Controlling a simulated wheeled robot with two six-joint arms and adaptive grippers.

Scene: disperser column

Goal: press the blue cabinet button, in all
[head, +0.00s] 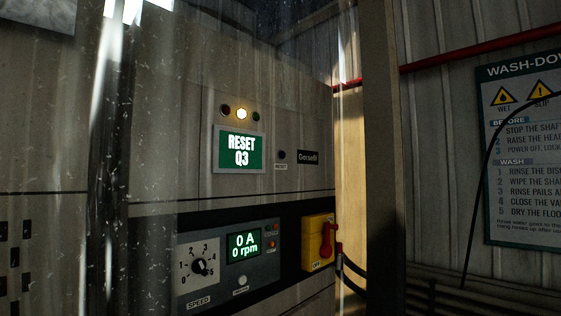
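The cabinet (230,80) fills the left and middle of the head view, seen at an angle. A small dark round button (281,155) sits on its face, with a label below it that seems to read RESET. Its colour is too dark to tell as blue. A green screen (240,149) left of it reads RESET Q3. Above the screen, the middle lamp (241,113) glows pale yellow between a dark red and a dark green lamp. Neither of my grippers is in view.
A lower panel holds a speed knob (199,266), a display (244,244) reading 0 A and 0 rpm, and a yellow switch (318,241) with a red handle. A streaked clear sheet seems to hang in front at left. A post (383,150) stands right of the cabinet.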

